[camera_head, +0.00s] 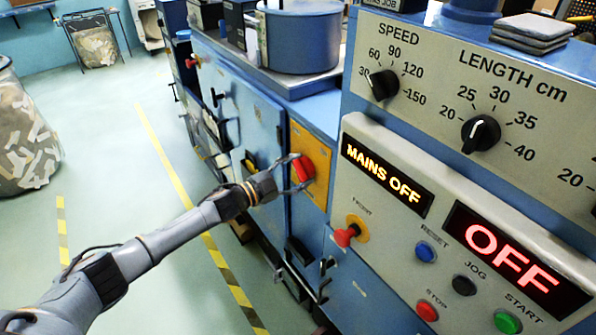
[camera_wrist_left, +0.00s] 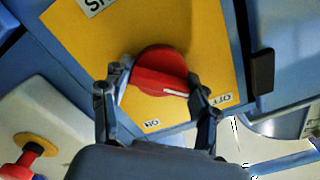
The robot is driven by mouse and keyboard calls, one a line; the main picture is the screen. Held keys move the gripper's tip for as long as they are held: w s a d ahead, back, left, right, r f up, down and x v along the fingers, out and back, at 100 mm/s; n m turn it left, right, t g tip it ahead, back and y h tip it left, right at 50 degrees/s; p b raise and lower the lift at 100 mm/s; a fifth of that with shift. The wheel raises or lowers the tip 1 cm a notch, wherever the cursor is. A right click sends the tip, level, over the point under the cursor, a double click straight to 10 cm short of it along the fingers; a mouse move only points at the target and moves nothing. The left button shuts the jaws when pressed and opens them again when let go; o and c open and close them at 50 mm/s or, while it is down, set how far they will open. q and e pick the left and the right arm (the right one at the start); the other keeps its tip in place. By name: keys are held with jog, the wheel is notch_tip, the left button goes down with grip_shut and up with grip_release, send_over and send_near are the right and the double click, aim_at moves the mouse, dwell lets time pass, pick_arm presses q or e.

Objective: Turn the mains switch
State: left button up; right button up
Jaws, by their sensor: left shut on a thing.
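The mains switch (camera_head: 304,169) is a red rotary knob on a yellow plate (camera_head: 320,140) on the blue machine's front. In the left wrist view the red knob (camera_wrist_left: 158,72) has a white pointer line, which points toward the OFF label (camera_wrist_left: 220,99); the ON label (camera_wrist_left: 152,123) is below it. My left gripper (camera_head: 297,172) is shut on the knob, with one finger on each side of it, also in the left wrist view (camera_wrist_left: 158,98). The mains display (camera_head: 384,176) reads "MAINS OFF". My right gripper is not in view.
A control panel (camera_head: 450,190) to the right carries a red front stop knob (camera_head: 346,235), several push buttons and a display (camera_head: 510,255) reading "OFF". Dials for speed (camera_head: 382,85) and length (camera_head: 480,133) sit above. Open floor with yellow-black tape lies left.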

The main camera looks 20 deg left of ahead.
pick_arm(q)
jog(key=o, duration=1.1)
jog(key=shift+o, duration=0.2)
jog(key=shift+a, duration=0.1)
jog(key=v, duration=1.2)
